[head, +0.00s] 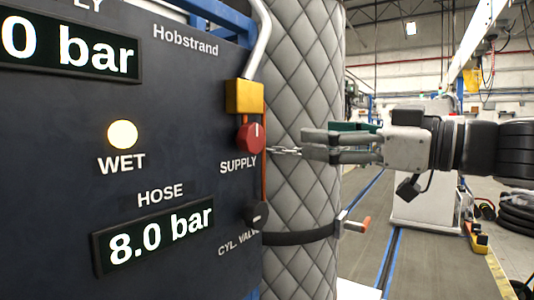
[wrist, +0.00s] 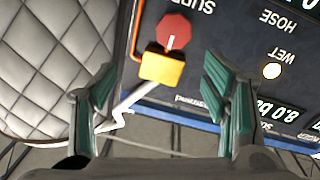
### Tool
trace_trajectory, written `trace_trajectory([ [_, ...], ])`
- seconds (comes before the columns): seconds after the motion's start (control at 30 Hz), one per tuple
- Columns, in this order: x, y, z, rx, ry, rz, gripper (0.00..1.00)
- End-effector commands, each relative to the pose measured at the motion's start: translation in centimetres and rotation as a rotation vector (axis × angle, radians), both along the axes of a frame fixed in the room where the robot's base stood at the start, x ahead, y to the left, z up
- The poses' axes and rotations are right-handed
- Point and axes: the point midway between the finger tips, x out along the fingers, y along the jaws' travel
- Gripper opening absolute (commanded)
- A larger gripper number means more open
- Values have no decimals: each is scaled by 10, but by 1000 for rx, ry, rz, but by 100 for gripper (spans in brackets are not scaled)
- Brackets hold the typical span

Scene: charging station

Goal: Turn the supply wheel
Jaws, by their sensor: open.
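The supply wheel (head: 250,137) is a small red knob on the dark panel's right edge, above the SUPPLY label. Its pale mark points up, toward the yellow block. The wheel also shows in the wrist view (wrist: 174,30), at top centre, where the panel appears upside down. My gripper (head: 304,146) is open and empty, to the right of the wheel in the head view and apart from it. In the wrist view its green-padded fingers (wrist: 157,72) stand wide apart, with the wheel beyond them. No contact with the wheel shows.
A yellow block (head: 244,97) with a bent grey pipe (head: 262,48) sits just above the wheel. The black cylinder valve knob (head: 256,214) is below. A quilted grey cylinder (head: 300,90) stands behind, with a chain (head: 285,150) and strap. The WET lamp (head: 122,134) glows.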

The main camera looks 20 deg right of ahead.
Motion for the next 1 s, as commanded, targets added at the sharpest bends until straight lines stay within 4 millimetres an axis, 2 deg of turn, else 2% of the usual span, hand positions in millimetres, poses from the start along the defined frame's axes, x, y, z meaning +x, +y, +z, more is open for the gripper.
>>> trace_trajectory([
  [0.1,-7,5,-14,-15,40,69,68],
  [0.27,-4,11,-18,-20,56,91,68],
  [0.37,7,19,-18,-21,55,93,68],
  [0.8,78,65,-19,-20,54,91,68],
  [1.0,98,79,-18,-21,53,89,68],
])
